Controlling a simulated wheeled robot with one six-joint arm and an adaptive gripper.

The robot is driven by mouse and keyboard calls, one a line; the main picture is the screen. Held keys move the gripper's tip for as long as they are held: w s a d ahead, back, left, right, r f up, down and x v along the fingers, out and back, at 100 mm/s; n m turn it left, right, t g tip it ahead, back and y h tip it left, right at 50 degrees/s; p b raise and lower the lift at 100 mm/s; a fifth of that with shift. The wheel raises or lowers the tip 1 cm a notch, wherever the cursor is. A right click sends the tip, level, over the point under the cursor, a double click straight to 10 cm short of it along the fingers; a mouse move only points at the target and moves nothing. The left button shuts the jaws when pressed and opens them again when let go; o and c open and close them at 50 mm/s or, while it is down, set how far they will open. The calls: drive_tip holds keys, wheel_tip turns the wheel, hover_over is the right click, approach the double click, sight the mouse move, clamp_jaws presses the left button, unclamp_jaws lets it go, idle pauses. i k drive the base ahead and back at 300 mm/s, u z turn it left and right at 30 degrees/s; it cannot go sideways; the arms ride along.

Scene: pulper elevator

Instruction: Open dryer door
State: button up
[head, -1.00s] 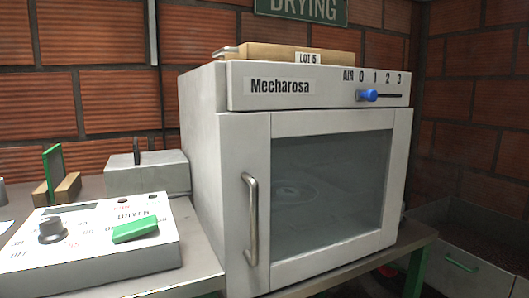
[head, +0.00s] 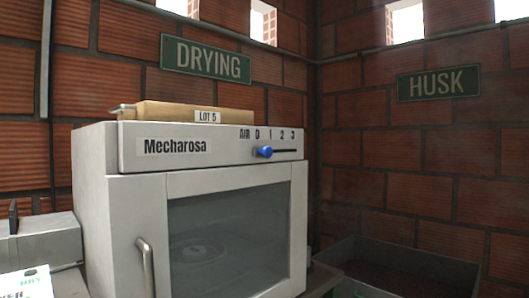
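The dryer (head: 120,235) is a white box labelled Mecharosa, standing left of centre in the head view. Its door (head: 185,284) has a large dark glass window (head: 228,240) and looks shut. A curved metal handle (head: 147,266) stands upright on the left side of the door, and its lower end is cut off by the picture's bottom edge. A round plate shows dimly through the glass. My gripper is not in view.
A blue slider knob (head: 264,152) sits near 0 on the air scale. A tray marked LOT 5 (head: 190,115) lies on top of the dryer. A grey box (head: 45,240) stands close at left. A dark bin (head: 400,268) is at right, below the HUSK sign (head: 438,84).

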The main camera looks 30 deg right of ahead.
sight(137, 203)
drive_tip(key=u, duration=1.55)
drive_tip(key=k, duration=1.15)
drive_tip(key=z, duration=1.45)
drive_tip(key=i, duration=0.5)
drive_tip(key=z, duration=0.05)
